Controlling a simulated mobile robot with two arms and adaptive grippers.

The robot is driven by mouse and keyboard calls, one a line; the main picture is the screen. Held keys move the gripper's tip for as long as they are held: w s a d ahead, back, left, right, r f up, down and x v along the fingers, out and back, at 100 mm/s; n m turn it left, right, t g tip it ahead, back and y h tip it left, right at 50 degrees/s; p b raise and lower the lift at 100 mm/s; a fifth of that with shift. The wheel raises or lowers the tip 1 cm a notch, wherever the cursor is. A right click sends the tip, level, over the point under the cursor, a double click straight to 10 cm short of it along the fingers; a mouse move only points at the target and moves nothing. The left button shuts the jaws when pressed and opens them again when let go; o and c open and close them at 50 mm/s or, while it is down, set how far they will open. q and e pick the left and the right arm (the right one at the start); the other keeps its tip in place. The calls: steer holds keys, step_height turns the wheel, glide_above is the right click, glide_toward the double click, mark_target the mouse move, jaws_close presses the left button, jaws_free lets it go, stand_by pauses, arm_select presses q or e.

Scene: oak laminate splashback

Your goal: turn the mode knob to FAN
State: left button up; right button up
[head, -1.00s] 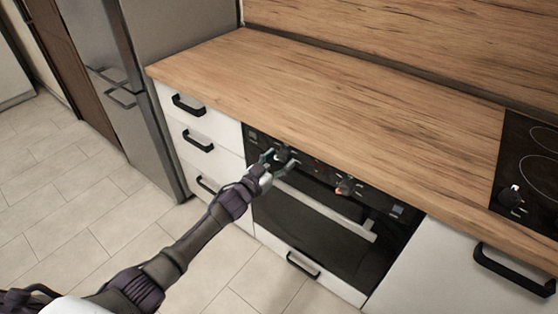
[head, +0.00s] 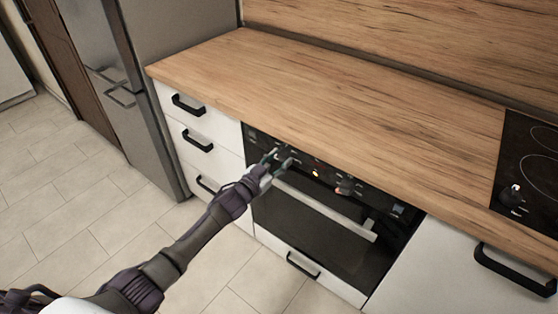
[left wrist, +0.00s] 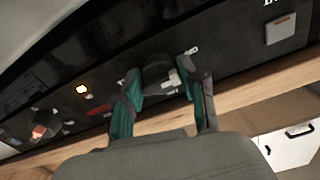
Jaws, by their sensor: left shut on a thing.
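My left gripper (head: 277,160) is at the left part of the oven's black control panel (head: 395,207). In the left wrist view, its two green-lined fingers (left wrist: 158,92) are shut around a dark round knob (left wrist: 158,72), which I take to be the mode knob. White marks show around this knob, but they are too small to read, so its setting cannot be told. In the head view the fingers mostly hide it. A second knob (head: 345,187) with a reddish part is farther right on the panel; it also shows in the left wrist view (left wrist: 45,125). My right gripper is not in view.
An orange light (head: 316,173) glows between the knobs. The oven's handle bar (head: 325,211) runs below the panel. The wooden worktop (head: 330,100) above is clear, with a black hob (head: 530,165) at right. White drawers (head: 200,125) and a grey fridge (head: 150,100) stand left.

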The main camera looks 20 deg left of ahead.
arm_select(q)
steer(key=m+b, duration=0.1)
steer(key=m, duration=0.3)
steer(key=shift+m, duration=0.3)
steer(key=m+b, duration=0.1)
steer(key=m, duration=0.3)
steer(key=shift+m, duration=0.3)
steer(key=m+b, duration=0.1)
steer(key=m, duration=0.3)
steer(key=shift+m, duration=0.3)
steer(key=shift+m+b, duration=0.8)
steer(key=shift+m, duration=1.3)
steer(key=o, duration=1.1)
steer(key=shift+o, duration=0.2)
steer(key=shift+r, duration=0.1)
steer(key=shift+a, duration=0.1)
